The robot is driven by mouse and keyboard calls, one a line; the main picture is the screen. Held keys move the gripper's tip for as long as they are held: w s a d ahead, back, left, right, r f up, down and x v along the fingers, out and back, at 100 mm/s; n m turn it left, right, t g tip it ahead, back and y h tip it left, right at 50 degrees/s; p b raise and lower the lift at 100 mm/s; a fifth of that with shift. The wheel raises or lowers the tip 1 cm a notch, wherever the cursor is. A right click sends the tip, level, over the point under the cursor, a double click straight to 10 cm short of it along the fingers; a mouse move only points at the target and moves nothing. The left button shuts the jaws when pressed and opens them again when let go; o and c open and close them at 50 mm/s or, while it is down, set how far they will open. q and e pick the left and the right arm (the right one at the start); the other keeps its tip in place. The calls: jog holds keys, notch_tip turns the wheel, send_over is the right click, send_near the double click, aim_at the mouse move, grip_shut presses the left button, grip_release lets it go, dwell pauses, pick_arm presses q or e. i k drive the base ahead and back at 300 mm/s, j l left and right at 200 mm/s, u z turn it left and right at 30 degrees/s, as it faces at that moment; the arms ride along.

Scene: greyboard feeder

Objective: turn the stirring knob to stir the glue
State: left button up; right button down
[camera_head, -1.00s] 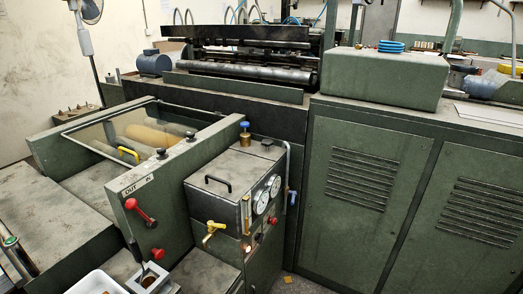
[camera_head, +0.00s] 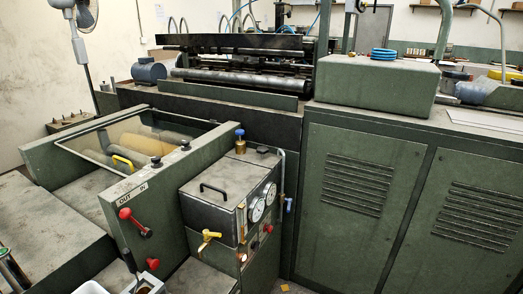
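I cannot tell for sure which control is the stirring knob. A grey-green box with a black handle (camera_head: 214,191) stands at the middle; the inside of the box is hidden. A blue-topped brass valve (camera_head: 240,142) stands behind it. A yellow tap (camera_head: 208,238) is on its front and two round gauges (camera_head: 257,209) are on its right side, with a small red knob (camera_head: 268,228) below. A red lever (camera_head: 135,222) sits under an "OUT IN" label, with a red round knob (camera_head: 153,263) below.
A glass-covered roller bay (camera_head: 140,142) lies at left, with a yellow handle (camera_head: 122,162). Green cabinets (camera_head: 345,195) fill the right. A strip of floor shows at bottom centre.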

aim_at(263, 150)
jog(key=z, duration=1.15)
jog(key=i+j, duration=0.15)
jog(key=i, duration=0.2)
jog(key=i+j, duration=0.15)
jog(key=i, duration=0.25)
jog(key=i+j, duration=0.15)
jog(key=i, duration=0.2)
jog(key=z, duration=0.05)
